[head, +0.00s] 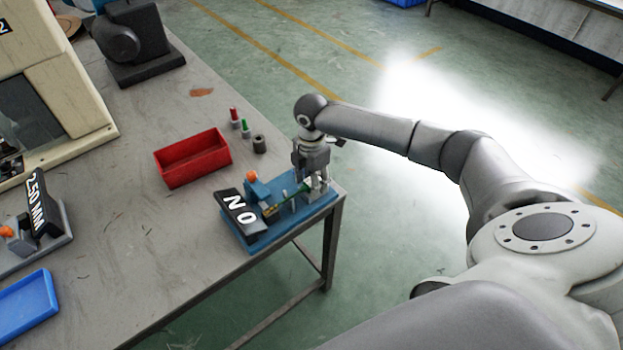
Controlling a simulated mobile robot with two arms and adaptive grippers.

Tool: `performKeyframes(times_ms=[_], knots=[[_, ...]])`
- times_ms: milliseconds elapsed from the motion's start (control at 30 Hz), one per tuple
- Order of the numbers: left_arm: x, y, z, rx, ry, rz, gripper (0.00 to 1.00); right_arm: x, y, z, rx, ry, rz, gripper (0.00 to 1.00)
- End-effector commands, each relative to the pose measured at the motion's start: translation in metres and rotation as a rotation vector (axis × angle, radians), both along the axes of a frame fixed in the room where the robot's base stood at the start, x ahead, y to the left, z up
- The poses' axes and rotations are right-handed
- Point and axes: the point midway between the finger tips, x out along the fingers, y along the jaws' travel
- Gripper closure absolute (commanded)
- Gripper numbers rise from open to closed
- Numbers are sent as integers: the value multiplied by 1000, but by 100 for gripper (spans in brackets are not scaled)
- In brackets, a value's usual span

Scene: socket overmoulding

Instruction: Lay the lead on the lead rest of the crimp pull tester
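The crimp pull tester (262,236) is a blue-based device at the table's right corner, with a black display reading "N 0" and an orange knob. The lead (289,199) is a thin green strip with a yellowish end near the display. It lies lengthwise over the tester and its other end reaches my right gripper. My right gripper (318,188) points down over the tester's right end, with its fingertips at the lead's end. Whether the fingers grip the lead is too small to tell, and they hide the lead rest. My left gripper is not in view.
A red bin (193,158) stands left of the tester, with small red and green bottles (245,128) and a dark cylinder (259,144) beside it. A "2.50 MM" gauge (38,205) and a blue tray (24,306) are at the left. The table's front middle is clear.

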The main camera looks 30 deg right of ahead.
Motion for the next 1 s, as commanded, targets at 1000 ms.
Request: performKeyframes(times_ms=[1000], knots=[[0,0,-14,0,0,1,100,1,0,120,0,-1,-1,52]])
